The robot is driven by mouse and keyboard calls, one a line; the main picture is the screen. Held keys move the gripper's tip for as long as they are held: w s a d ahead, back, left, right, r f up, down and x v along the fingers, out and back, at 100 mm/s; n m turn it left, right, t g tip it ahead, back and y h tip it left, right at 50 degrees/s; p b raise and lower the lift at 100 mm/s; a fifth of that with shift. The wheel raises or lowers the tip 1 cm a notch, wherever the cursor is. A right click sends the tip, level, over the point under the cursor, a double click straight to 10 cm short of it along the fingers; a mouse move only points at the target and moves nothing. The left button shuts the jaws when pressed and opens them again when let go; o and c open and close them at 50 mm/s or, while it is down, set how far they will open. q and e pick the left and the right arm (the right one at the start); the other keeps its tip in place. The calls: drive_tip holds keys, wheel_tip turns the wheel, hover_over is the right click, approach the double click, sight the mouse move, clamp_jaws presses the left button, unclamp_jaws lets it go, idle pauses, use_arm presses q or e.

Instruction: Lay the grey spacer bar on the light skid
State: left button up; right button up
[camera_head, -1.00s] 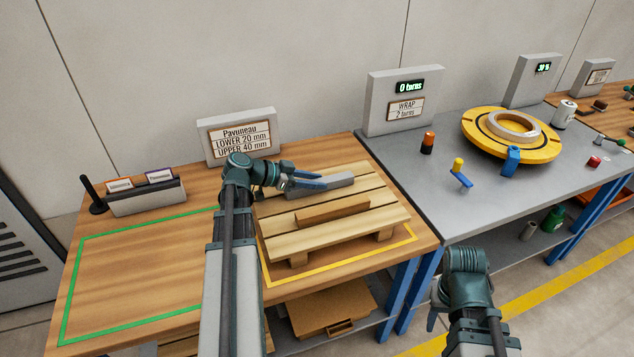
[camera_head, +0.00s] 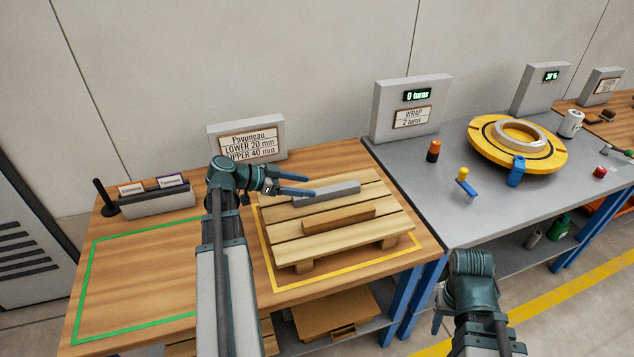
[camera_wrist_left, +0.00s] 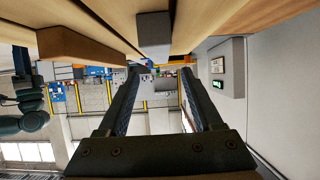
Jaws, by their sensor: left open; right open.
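The grey spacer bar (camera_head: 327,194) lies on the rear slats of the light wooden skid (camera_head: 310,246). A brown wooden bar (camera_head: 338,217) lies on the skid in front of it, roughly parallel and apart from it. In the left wrist view, the grey bar (camera_wrist_left: 155,35) and the brown bar (camera_wrist_left: 75,45) show beyond the open fingers (camera_wrist_left: 160,85). My right gripper (camera_head: 438,320) is low at the bottom right, in front of the tables; its fingers are mostly hidden.
A yellow outline surrounds the skid; a green outline (camera_head: 88,270) marks bare table to the left. A sign (camera_head: 247,140) and card holder (camera_head: 155,201) stand behind. The grey table (camera_head: 440,185) to the right carries a yellow turntable (camera_head: 480,150).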

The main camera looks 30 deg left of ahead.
use_arm(q)
drive_tip(key=p+v, duration=0.1)
drive_tip(key=v, duration=0.4)
drive_tip(key=shift+s+a+r+p, duration=0.15)
drive_tip(key=shift+s+p, duration=0.1)
drive_tip(key=shift+p, duration=0.15)
